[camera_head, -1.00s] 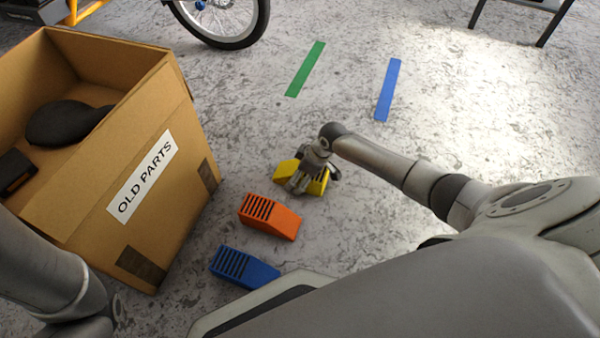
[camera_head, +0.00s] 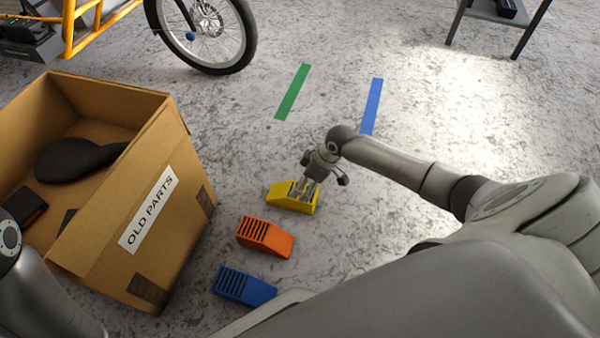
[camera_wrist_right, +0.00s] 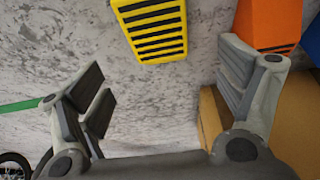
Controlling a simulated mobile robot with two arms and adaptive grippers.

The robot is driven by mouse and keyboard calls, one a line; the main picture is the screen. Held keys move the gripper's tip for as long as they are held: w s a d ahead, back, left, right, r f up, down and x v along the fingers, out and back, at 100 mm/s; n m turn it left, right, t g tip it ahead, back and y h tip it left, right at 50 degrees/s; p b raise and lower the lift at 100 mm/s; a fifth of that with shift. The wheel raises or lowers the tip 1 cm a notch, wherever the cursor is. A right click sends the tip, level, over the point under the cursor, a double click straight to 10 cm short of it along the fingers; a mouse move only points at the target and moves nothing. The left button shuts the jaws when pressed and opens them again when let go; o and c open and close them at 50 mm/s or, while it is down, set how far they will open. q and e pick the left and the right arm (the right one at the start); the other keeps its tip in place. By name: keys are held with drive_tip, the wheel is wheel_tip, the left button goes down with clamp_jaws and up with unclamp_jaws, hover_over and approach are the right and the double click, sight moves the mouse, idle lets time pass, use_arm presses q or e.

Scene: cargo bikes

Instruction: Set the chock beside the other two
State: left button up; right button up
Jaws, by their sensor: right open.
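The yellow chock (camera_head: 291,196) sits on the floor in line with the orange chock (camera_head: 265,236) and the blue chock (camera_head: 243,286). The three lie in a row with small gaps, the yellow one farthest from me. My right gripper (camera_head: 314,183) is open just above and beside the yellow chock. In the right wrist view the yellow chock (camera_wrist_right: 155,30) lies ahead of the spread fingers, not between them. The orange chock (camera_wrist_right: 266,22) shows at the upper right there. My left gripper is out of view; only part of my left arm shows.
A cardboard box (camera_head: 185,215) marked OLD PARTS stands left of the chocks, with a dark saddle (camera_head: 78,160) inside. Green tape (camera_head: 293,92) and blue tape (camera_head: 372,105) lie on the floor beyond. A bike wheel (camera_head: 205,35) is at the back.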

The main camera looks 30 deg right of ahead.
drive_tip(key=shift+s+d+r, duration=0.1)
drive_tip(key=shift+d+r, duration=0.05)
drive_tip(key=shift+r, duration=0.25)
